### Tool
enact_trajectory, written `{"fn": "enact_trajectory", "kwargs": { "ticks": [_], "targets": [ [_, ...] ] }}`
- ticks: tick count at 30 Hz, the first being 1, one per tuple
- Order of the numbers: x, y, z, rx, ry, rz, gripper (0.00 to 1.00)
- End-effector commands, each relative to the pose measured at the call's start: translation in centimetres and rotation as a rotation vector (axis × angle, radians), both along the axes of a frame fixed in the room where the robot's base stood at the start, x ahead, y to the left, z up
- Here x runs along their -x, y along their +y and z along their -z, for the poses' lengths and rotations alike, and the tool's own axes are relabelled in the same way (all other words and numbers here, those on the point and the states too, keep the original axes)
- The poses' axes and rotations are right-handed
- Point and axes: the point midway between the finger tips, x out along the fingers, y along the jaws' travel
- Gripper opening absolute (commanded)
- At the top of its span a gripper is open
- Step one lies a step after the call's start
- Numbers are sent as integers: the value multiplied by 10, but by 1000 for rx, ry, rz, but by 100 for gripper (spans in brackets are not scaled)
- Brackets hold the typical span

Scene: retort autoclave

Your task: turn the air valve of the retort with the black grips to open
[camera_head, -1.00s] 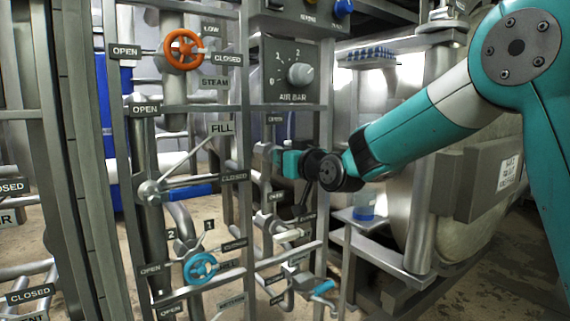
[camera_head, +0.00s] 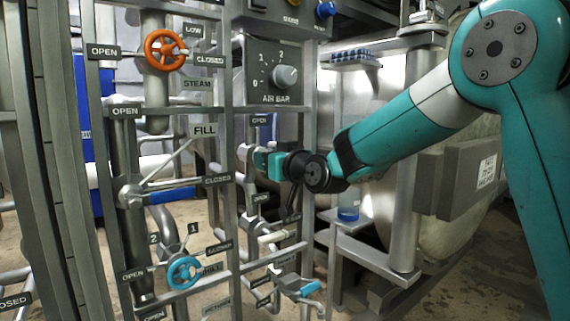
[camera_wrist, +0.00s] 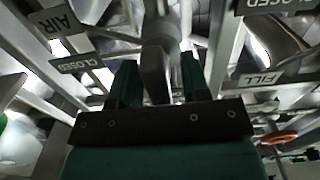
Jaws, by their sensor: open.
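My gripper (camera_head: 262,160) is at the pipe panel, under the AIR BAR regulator and just below an OPEN plate (camera_head: 259,120). In the wrist view its two dark green fingers (camera_wrist: 158,88) stand apart. A grey, flat-sided valve handle (camera_wrist: 155,72) lies between them; I cannot tell whether the fingers touch it. An AIR plate (camera_wrist: 57,26) and a CLOSED plate (camera_wrist: 81,64) are to its left in the wrist view. In the head view my gripper and wrist hide most of this valve. No black grips can be made out on the retort (camera_head: 455,130).
The FILL valve (camera_head: 132,195), an orange STEAM handwheel (camera_head: 165,50) and a blue handwheel (camera_head: 184,271) are on the panel to the left. A blue-handled valve (camera_head: 308,288) is below. Panel bars and pipes surround my gripper closely. A small shelf with a blue-based bottle (camera_head: 348,212) stands right.

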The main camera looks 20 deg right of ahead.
Motion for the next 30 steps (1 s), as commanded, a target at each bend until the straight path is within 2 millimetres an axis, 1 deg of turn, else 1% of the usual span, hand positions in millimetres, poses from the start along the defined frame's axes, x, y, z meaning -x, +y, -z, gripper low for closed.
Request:
{"fn": "enact_trajectory", "kwargs": {
  "ticks": [2,5,15,19,24,30],
  "targets": [
    [9,-4,-1,0,0,2,43],
    [26,-9,-1,0,0,2,43],
    [109,-37,0,0,0,6,43],
    [135,-45,0,1,0,5,43],
    [155,-52,1,1,1,5,43],
    [162,-54,0,2,2,2,43]
  ]
}}
